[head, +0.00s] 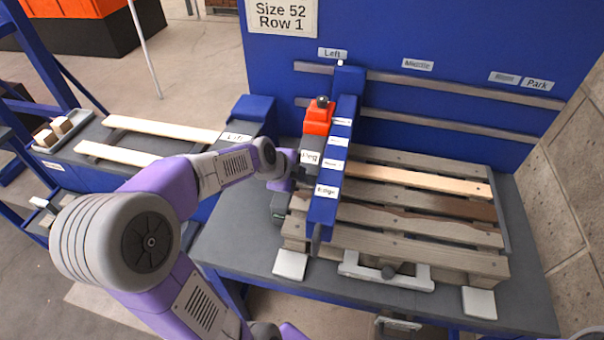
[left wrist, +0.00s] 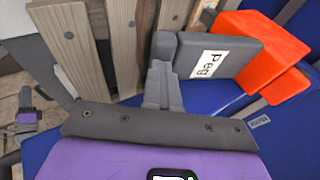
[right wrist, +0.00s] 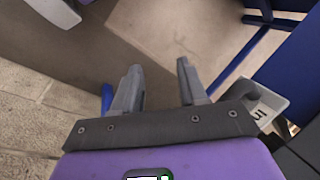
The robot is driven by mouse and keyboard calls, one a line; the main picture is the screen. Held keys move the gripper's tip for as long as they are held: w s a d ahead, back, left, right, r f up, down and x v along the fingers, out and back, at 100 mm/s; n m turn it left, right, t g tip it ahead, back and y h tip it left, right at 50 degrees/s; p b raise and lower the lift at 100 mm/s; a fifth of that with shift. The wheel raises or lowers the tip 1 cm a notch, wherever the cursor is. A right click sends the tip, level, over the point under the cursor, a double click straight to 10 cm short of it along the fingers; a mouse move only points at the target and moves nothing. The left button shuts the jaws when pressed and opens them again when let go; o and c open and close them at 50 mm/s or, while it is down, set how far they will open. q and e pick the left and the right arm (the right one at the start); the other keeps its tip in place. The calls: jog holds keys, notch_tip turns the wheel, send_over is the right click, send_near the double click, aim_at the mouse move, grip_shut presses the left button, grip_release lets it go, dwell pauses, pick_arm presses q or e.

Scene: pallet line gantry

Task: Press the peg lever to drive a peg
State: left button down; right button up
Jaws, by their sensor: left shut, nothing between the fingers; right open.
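The peg unit is an orange block (head: 319,116) on the blue gantry beam (head: 335,165), with a grey lever marked "Peg" (head: 310,157) at its front. In the left wrist view the grey lever (left wrist: 235,62) sticks out from the orange body (left wrist: 265,45). My left gripper (left wrist: 160,70) is shut and empty, its fingertips right at the lever's free end; I cannot tell whether they touch. In the head view my left wrist (head: 268,160) is just left of the lever. My right gripper (right wrist: 158,78) is open and empty over the floor, away from the lever.
A wooden pallet (head: 410,222) lies under the beam on the grey table (head: 535,290). A blue back panel (head: 440,30) carries rails with position labels. A side bench (head: 190,153) at left holds loose boards.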

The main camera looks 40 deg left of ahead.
pick_arm(q)
jog(key=shift+s+f+b, duration=0.25)
jog(key=shift+f+b, duration=0.6)
jog(key=shift+b, duration=0.05)
jog(key=shift+s+f+b, duration=0.25)
jog(key=shift+f+b, duration=0.6)
jog(key=shift+b, duration=0.05)
pick_arm(e)
notch_tip(320, 180, down, 5)
jog(key=shift+r, duration=0.15)
pick_arm(q)
jog(key=s+r+p, duration=0.2)
jog(key=r, duration=0.5)
jog(key=s+r+t+p, duration=0.1)
jog(key=s+r+p, duration=0.2)
jog(key=r, duration=0.5)
jog(key=shift+a+r+y, duration=0.15)
jog(key=shift+r+y, duration=0.15)
pick_arm(e)
jog(key=r, duration=0.3)
jog(key=a+r, duration=0.1)
jog(key=shift+w+r, duration=0.1)
jog(key=shift+r, duration=0.3)
